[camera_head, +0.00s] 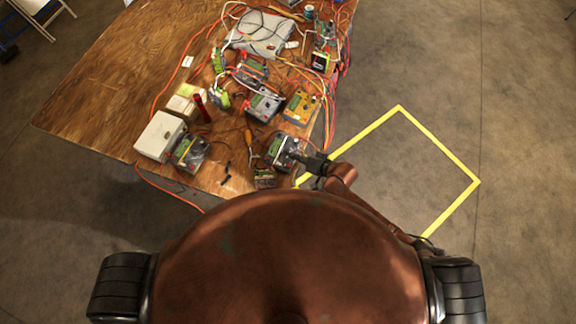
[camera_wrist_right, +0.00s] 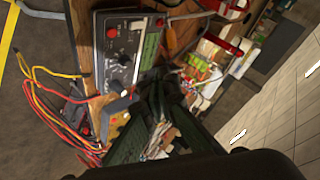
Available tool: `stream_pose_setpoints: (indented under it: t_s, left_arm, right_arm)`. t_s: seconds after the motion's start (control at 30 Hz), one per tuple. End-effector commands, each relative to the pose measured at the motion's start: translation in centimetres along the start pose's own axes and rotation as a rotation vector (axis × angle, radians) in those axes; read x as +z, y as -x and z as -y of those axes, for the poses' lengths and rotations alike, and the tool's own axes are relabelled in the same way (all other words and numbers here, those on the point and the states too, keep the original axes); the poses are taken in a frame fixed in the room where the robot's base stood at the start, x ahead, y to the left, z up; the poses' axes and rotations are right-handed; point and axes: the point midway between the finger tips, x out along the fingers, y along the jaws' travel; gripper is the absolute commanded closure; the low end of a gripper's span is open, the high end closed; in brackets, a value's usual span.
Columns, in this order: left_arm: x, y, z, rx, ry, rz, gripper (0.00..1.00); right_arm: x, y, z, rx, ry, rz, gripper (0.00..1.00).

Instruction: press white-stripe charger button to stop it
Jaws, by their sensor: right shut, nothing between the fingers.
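A dark grey charger (camera_head: 283,148) with a green label sits near the table's front right corner. In the wrist view this charger (camera_wrist_right: 122,62) shows a dark panel with a red button, a small white-rimmed switch and a knob. I cannot make out for certain which charger has the white stripe. My right gripper (camera_head: 302,156) is shut and empty, its fingertips over or at this charger's right part. In the wrist view the right gripper (camera_wrist_right: 158,88) overlaps the charger's edge; I cannot tell whether it touches. My left gripper is not in view.
Other chargers stand close by: a grey one (camera_head: 264,104), a yellow one (camera_head: 301,107) and one (camera_head: 190,152) beside a white box (camera_head: 160,136). A screwdriver (camera_head: 249,141) lies left of the nearest charger. Cables run along the right edge. The table's left side is bare.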

Motion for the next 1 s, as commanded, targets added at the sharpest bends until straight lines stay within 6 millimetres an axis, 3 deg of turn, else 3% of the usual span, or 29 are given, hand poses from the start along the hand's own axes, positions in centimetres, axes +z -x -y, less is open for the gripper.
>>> stream_pose_setpoints:
  t_s: [0.53, 0.73, 1.0]
  left_arm:
    - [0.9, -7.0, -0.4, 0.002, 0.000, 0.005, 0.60]
    - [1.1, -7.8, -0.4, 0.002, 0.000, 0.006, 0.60]
    - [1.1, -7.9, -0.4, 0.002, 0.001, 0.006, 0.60]
  right_arm:
    - [3.3, -4.3, -3.3, -0.001, 0.000, 0.001, 1.00]
    - [4.1, -5.6, -4.1, 0.000, -0.001, 0.001, 1.00]
    - [4.2, -5.8, -4.2, 0.000, 0.000, 0.000, 1.00]
